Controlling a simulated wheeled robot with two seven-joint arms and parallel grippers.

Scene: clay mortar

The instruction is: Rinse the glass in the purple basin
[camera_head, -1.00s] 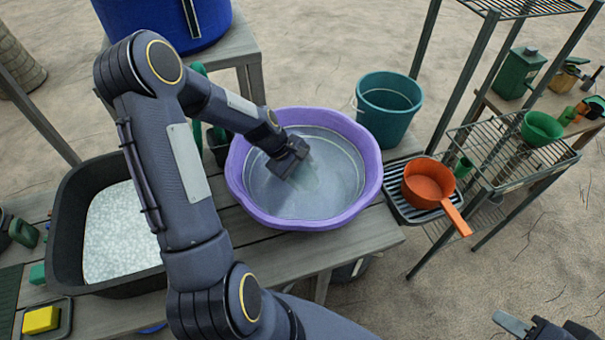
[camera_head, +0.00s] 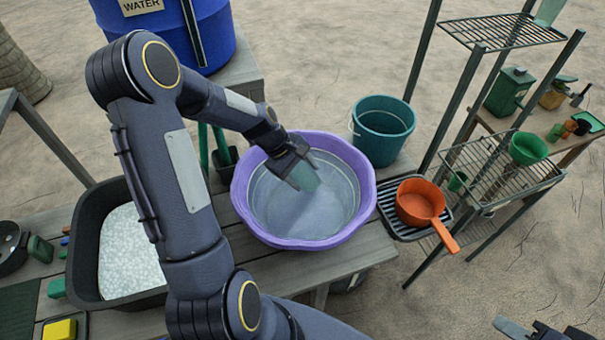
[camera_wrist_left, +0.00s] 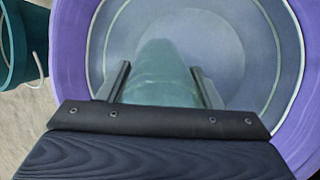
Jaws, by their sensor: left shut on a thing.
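The purple basin (camera_head: 369,198) stands on the wooden bench with cloudy water in it. It also fills most of the left wrist view (camera_wrist_left: 78,62). My left gripper (camera_head: 298,170) is over the basin's left part and shut on a pale green, see-through glass (camera_head: 305,177). The glass points tilted down toward the water. In the left wrist view the glass (camera_wrist_left: 166,75) sits between the two fingers. I cannot tell whether its lower end touches the water. My right gripper (camera_head: 513,328) shows only partly at the bottom right, away from the bench.
A black tub (camera_head: 82,235) of white foam stands left of the basin. A teal bucket (camera_head: 383,135) is behind it. An orange pan (camera_head: 420,203) lies on a dark rack at right. A wire shelf (camera_head: 500,170) stands further right, with a pale green glass-like thing (camera_head: 549,12) on top.

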